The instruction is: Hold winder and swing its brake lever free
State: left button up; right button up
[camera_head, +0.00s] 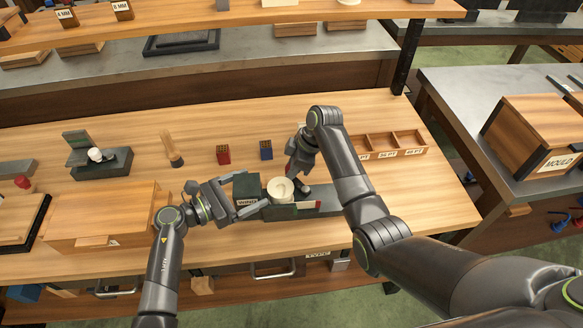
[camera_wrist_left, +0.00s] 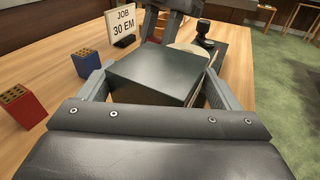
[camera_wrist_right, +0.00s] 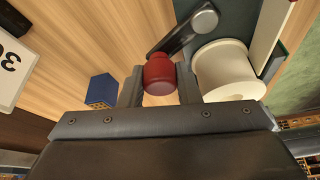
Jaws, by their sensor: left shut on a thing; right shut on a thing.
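The winder (camera_head: 328,195) is a dark green unit with a block at its left end, labelled with partly hidden letters, and a cream spool (camera_head: 281,189) on it. My left gripper (camera_head: 251,195) is shut on the winder's block (camera_wrist_left: 155,75), one finger on each side. My right gripper (camera_wrist_right: 160,82) is shut on the red knob (camera_wrist_right: 159,72) of the brake lever. The dark lever arm (camera_wrist_right: 187,32) runs from the knob toward a pivot beside the spool, which also shows in the right wrist view (camera_wrist_right: 228,72).
A red block (camera_head: 223,154) and a blue block (camera_head: 266,150) with holed tops stand behind the winder. A compartment tray (camera_head: 395,144) is at the right. A wooden box (camera_head: 100,212) stands at the left. A "JOB 30 EM" card (camera_wrist_left: 123,24) stands behind.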

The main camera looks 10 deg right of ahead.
jog(key=m, duration=0.1)
jog(key=d+m+t, duration=0.1)
jog(key=m, duration=0.1)
jog(key=shift+w+d, duration=0.3)
jog(key=d+m+t+h, duration=0.1)
jog(key=m, duration=0.2)
jog(key=shift+w+d, duration=0.1)
jog(key=shift+d, duration=0.1)
jog(key=m, duration=0.1)
jog(key=d+m+h, duration=0.1)
jog(key=m, duration=0.1)
jog(key=d+m+t, duration=0.1)
jog(key=shift+s+d, duration=0.1)
jog(key=shift+s, duration=0.15)
jog(key=shift+s+d+m+h, duration=0.25)
jog(key=shift+d+m+h, duration=0.15)
jog(key=shift+m, duration=0.55)
jog(key=shift+s+d+m+h, duration=0.2)
jog(key=shift+d+m+h, duration=0.2)
jog(key=shift+m, duration=0.55)
jog(key=o, duration=0.6)
jog(key=shift+o, duration=0.2)
jog(key=shift+r, duration=0.1)
